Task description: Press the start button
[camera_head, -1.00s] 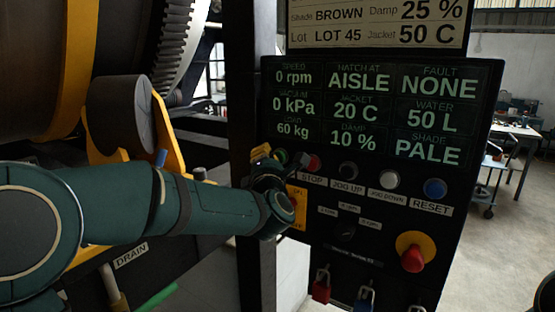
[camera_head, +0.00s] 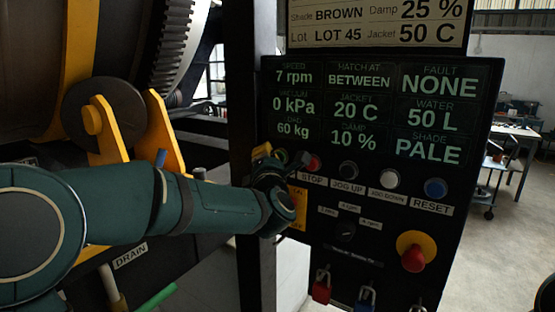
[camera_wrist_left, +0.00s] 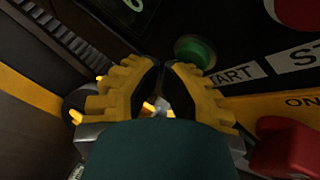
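The green start button (camera_wrist_left: 195,50) shows in the left wrist view, just beyond my fingertips, beside a partly covered START label (camera_wrist_left: 236,76). In the head view my gripper largely hides it. My left gripper (camera_wrist_left: 162,66) has its yellow-and-black fingers brought together, with only a thin gap at the tips and nothing seen between them. In the head view the left gripper (camera_head: 279,157) is at the panel's left edge, left of the red stop button (camera_head: 312,162). Contact with the start button cannot be told. My right gripper is out of view.
The black panel (camera_head: 375,240) also carries jog buttons, a blue reset button (camera_head: 435,188) and a red emergency knob (camera_head: 412,258) on yellow. Its display (camera_head: 380,110) reads 7 rpm, hatch BETWEEN, fault NONE. A large drum (camera_head: 30,75) stands at left.

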